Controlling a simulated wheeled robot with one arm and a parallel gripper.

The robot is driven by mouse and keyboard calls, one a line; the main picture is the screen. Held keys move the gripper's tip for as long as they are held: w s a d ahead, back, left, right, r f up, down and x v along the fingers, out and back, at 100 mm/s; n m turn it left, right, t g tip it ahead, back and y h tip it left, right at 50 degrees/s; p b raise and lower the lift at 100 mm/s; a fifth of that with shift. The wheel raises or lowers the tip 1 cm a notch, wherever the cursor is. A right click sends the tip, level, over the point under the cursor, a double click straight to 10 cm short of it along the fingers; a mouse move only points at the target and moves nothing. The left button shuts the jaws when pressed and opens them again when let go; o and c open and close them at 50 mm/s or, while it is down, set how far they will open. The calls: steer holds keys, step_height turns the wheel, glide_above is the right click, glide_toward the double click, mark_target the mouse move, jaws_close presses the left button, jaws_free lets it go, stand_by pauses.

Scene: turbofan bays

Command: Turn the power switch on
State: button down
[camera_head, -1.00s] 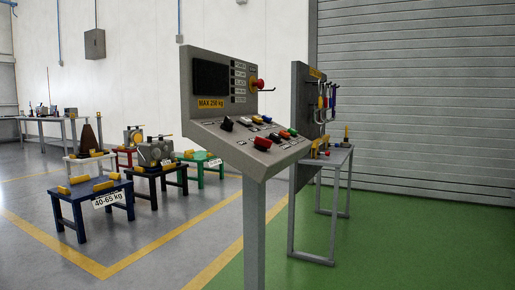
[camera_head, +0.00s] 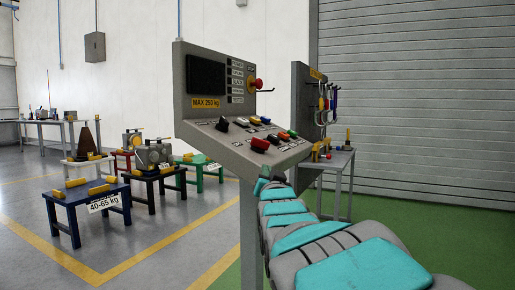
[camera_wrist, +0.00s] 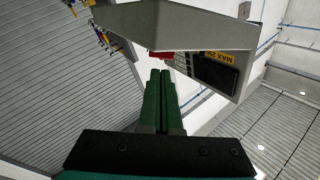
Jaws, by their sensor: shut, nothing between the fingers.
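The control console (camera_head: 175,85) stands on a post, with a sloped panel of coloured switches. A black switch (camera_head: 222,124) is at its left and a larger red switch (camera_head: 260,144) at its front; I cannot tell from labels which is the power switch. In the wrist view, the console (camera_wrist: 200,25) appears rotated, with a red part (camera_wrist: 162,55) at its edge. My gripper (camera_wrist: 161,72) shows there as two dark green fingers, shut and empty, below the console's edge. In the head view my arm reaches to just under the console's lower right corner; the fingertips are not clear.
A red emergency knob (camera_head: 256,84) sits on the console's upright face. A tool rack (camera_head: 301,90) with a small table stands behind, at the right. Several small tables, one of them blue (camera_head: 85,193), are at the left. Green floor lies open at the right.

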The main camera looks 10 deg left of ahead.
steer(key=a+r, duration=0.1)
steer(key=r, duration=0.1)
steer(key=p, duration=0.2)
glide_toward(256, 142)
steer(key=shift+t, duration=0.4)
steer(key=x, duration=0.5)
steer(key=shift+w, duration=0.35)
steer(key=shift+w+a+f+p, duration=0.1)
steer(key=shift+w+a+p, duration=0.15)
steer(key=shift+w, duration=0.35)
